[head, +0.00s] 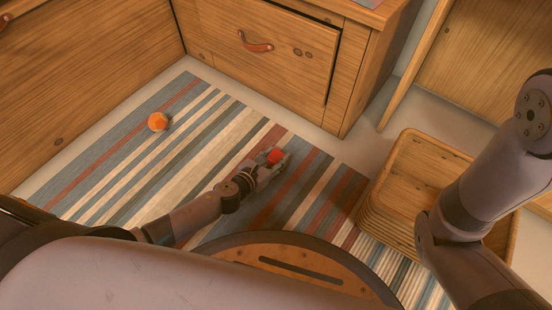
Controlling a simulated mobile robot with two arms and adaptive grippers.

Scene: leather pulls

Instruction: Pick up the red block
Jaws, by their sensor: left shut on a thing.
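The red block (275,156) is small and sits between the fingertips of my left gripper (272,162), over the striped rug. My left gripper is shut on it. The fingers cover part of the block, and I cannot tell whether it touches the rug or is just above it. My right arm shows at the right edge of the head view, but its gripper is outside the frame.
An orange ball-like object (157,121) lies on the striped rug (110,175) at the left. A wooden slatted crate (374,212) stands at the right. A wooden cabinet (275,80) with a leather pull (255,46) closes off the back. The rug between is clear.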

